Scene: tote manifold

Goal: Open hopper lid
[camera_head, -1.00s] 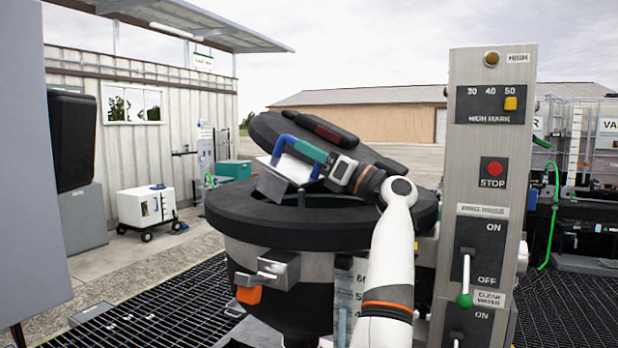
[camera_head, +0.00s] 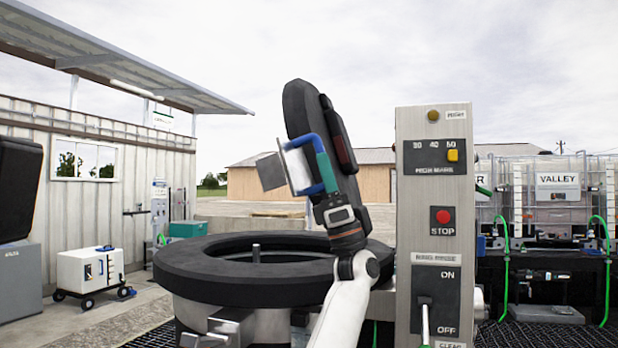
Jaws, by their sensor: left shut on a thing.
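The black round hopper lid (camera_head: 299,108) stands steeply raised, close to upright, at the back right of the hopper. The hopper (camera_head: 200,272) has a thick black rim around an open mouth, with a short post showing inside. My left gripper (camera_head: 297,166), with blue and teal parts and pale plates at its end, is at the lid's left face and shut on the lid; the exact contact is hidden. A dark red-and-black handle-like part (camera_head: 338,135) sits on the lid's other face. My right gripper is not in view.
A steel control panel (camera_head: 433,215) with a red STOP button (camera_head: 443,216) and a lever stands close right of my arm. A white wheeled box (camera_head: 90,272) is on the ground at left. Tanks with green hoses (camera_head: 507,270) stand at right.

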